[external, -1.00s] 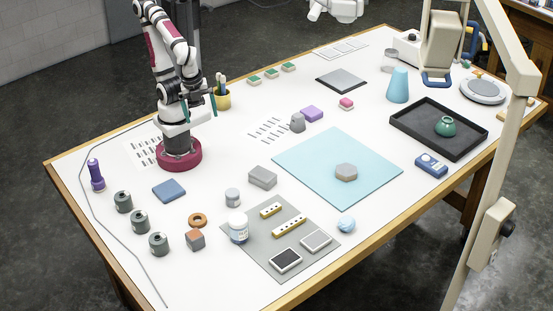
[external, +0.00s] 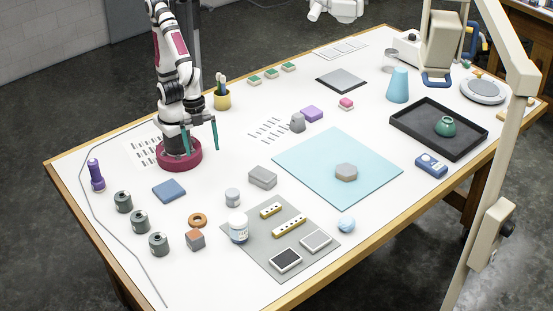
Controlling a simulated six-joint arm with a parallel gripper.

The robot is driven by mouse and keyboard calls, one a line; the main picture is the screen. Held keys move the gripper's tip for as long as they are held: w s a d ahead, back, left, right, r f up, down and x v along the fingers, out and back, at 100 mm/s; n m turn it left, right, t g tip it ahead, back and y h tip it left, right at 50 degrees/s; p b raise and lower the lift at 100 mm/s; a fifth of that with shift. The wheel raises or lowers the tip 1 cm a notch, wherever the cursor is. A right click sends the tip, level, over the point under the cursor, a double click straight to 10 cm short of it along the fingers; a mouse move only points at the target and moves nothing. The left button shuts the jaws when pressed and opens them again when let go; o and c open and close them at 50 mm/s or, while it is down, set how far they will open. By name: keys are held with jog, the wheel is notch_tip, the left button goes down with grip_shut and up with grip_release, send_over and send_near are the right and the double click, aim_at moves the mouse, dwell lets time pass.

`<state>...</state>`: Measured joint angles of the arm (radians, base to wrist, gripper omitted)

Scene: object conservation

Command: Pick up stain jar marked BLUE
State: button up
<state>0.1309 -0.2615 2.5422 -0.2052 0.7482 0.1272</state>
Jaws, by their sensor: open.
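Three grey-green lidded jars stand upright in a slanted row at the left: a back one (external: 123,202), a middle one (external: 139,222) and a front one (external: 158,244). A white jar with a blue-toned label (external: 238,230) and a smaller pale grey-blue jar (external: 232,197) stand near the grey mat. No marking is legible, so I cannot tell which jar is marked BLUE. My gripper (external: 202,150) is open and empty, its teal fingers pointing down beside my base, behind and apart from all these jars.
A blue block (external: 169,190), orange ring (external: 198,220), brown-topped cube (external: 195,239) and grey block (external: 263,177) lie around the jars. A purple bottle (external: 96,175) stands at the left. A grey cable runs along the left edge. The light-blue mat (external: 310,155) is mostly bare.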

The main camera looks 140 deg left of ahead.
jog(key=w+d+f+n+t+h, duration=0.1)
jog(key=w+d+f+t, duration=0.15)
jog(key=w, duration=0.25)
jog(key=w+d+f+t, duration=0.1)
jog(key=w+d+f, duration=0.2)
jog(key=w+d, duration=0.15)
jog(key=n+t+y, duration=0.3)
jog(key=n+t, duration=0.2)
jog(key=t, duration=0.3)
send_near(245, 234)
jog(key=shift+g, duration=0.25)
jog(key=x, duration=0.6)
jog(key=shift+w+a, duration=0.15)
jog(key=shift+w, duration=0.25)
jog(key=c, duration=1.5)
